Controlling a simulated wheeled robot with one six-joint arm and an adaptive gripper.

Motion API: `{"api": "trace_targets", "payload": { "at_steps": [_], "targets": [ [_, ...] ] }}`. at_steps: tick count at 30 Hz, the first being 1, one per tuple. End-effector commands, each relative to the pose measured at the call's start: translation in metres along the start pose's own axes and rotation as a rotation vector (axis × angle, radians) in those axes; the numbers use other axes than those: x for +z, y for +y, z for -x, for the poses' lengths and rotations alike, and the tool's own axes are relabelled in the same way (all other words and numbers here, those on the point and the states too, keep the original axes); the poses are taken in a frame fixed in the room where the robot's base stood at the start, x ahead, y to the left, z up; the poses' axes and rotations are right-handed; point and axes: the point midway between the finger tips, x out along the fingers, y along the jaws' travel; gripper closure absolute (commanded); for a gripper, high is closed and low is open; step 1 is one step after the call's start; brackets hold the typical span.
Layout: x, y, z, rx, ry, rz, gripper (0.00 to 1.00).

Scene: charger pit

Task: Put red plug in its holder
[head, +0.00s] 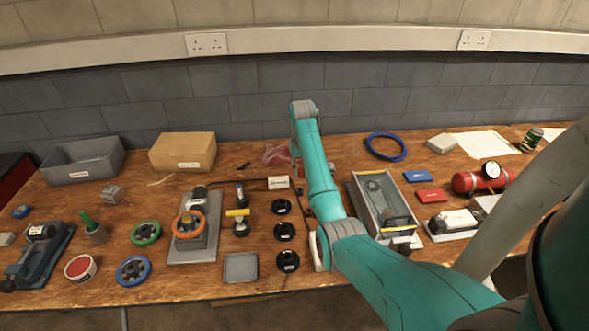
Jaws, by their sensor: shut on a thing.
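My teal arm reaches in from the lower right and over the middle of the bench. Its links hide the bench behind them, and my gripper's fingers do not show. I cannot make out a red plug; it may be hidden behind my arm. Three black round holders stand in a column just left of my arm: a far one (282,206), a middle one (285,231) and a near one (288,261). I cannot tell which belongs to the red plug.
A board with an orange handwheel (188,225) and a small grey tray (240,267) lie left of the holders. A crumpled reddish item (277,155) lies behind. A long grey box (384,203) and a red cylinder (482,179) stand right of my arm.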

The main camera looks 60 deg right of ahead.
Motion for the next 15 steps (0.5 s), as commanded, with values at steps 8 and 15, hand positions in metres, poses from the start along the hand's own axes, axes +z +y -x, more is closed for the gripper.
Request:
{"api": "trace_targets", "payload": {
  "at_steps": [8,15],
  "targets": [
    [0.001,0.0,-0.017,0.0,-0.002,-0.002,1.0],
    [0.002,-0.001,-0.035,0.0,-0.002,-0.002,1.0]
  ]
}}
